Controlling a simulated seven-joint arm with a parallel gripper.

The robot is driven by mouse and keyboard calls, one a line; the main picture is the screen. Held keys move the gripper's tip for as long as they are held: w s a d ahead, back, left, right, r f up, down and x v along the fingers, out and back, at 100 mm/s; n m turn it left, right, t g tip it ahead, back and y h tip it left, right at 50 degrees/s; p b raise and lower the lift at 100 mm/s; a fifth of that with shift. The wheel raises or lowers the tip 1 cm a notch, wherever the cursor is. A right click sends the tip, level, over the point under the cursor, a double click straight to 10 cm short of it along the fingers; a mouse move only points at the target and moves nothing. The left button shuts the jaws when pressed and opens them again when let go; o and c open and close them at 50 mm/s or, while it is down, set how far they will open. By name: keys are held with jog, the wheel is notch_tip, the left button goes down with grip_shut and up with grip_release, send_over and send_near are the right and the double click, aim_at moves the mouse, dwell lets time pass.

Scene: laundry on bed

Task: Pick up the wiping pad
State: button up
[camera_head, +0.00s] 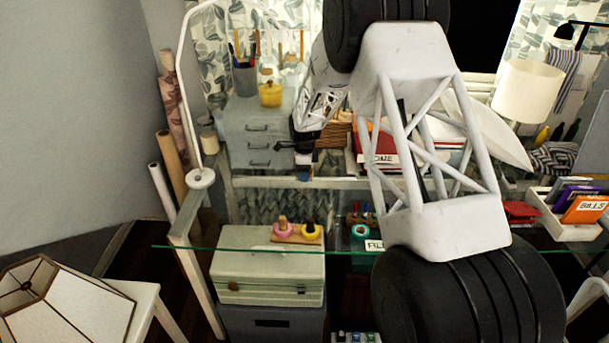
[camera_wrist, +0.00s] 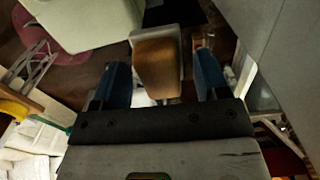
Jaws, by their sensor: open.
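In the head view my gripper (camera_head: 304,172) hangs near the shelf's edge, right of the grey drawer unit, with its blue fingertips pointing down. In the wrist view my gripper (camera_wrist: 162,72) is open, with a blue finger on each side. A brown-topped block with a pale grey edge (camera_wrist: 158,62) shows between the fingers and looks like the wiping pad. No finger is seen closed on it, and I cannot tell how far beyond the fingertips it lies. I cannot make it out in the head view, where my arm covers much of the middle.
A grey drawer unit (camera_head: 250,135) with a yellow pot (camera_head: 271,94) stands left of my gripper. A woven basket (camera_head: 332,134) and red folders are close on the right. A glass top (camera_head: 345,249) lies in front, over a pale green case (camera_head: 268,277). A lampshade (camera_head: 528,90) stands right.

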jog(key=c, duration=1)
jog(key=shift+r, duration=0.1)
jog(key=shift+r, duration=1.45)
jog(key=shift+s+r, duration=0.25)
jog(key=s+d, duration=0.1)
jog(key=s, duration=0.4)
jog(key=s+d+r, duration=0.1)
jog(key=s, duration=0.4)
jog(key=s+d, duration=0.1)
jog(key=s, duration=0.4)
jog(key=shift+d+r, duration=0.2)
jog(key=shift+d, duration=0.1)
